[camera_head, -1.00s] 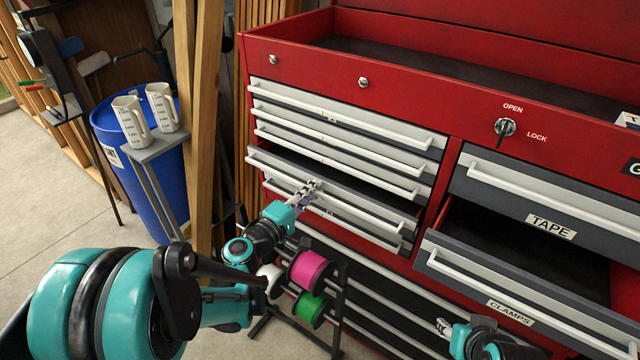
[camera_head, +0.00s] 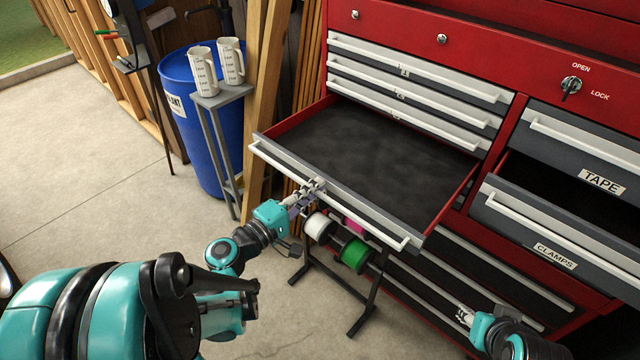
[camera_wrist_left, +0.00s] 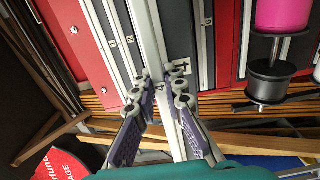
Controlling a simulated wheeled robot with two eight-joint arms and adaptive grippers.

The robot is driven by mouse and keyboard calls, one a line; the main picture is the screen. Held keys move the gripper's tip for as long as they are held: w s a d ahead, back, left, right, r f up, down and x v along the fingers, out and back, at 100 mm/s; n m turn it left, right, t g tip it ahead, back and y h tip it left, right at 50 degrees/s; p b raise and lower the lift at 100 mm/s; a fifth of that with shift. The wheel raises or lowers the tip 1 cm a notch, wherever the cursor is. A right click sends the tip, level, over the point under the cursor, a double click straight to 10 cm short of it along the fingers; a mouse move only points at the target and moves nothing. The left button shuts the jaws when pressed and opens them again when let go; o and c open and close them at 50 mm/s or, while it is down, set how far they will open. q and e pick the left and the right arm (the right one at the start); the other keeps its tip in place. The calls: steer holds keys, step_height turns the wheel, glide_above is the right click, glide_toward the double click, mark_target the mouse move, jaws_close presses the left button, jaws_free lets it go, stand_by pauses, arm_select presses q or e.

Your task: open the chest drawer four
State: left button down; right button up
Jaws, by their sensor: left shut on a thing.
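The red tool chest (camera_head: 470,38) fills the right of the head view. Drawer four (camera_head: 385,150) is pulled far out on the left side, and its dark inside looks empty. Its long white handle (camera_head: 350,212) runs along the front. My left gripper (camera_head: 314,190) is shut on this handle near its middle. In the left wrist view the fingers (camera_wrist_left: 160,92) sit on either side of the handle (camera_wrist_left: 150,50), beside a label 4. My right gripper (camera_head: 466,314) is low at the right, in front of the lower drawers and apart from them; its jaws are too small to judge.
A spool rack with a white (camera_head: 318,228) and a green spool (camera_head: 355,254) stands under the open drawer. The clamps drawer (camera_head: 570,225) is partly open at right. A blue barrel (camera_head: 205,110) and a stand with two jugs (camera_head: 203,72) are at left. The floor at left is clear.

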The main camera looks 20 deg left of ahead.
arm_select(q)
steer(key=shift+s, duration=0.2)
steer(key=c, duration=1.6)
jaws_free()
steer(key=shift+o, duration=0.2)
steer(key=v, duration=1.2)
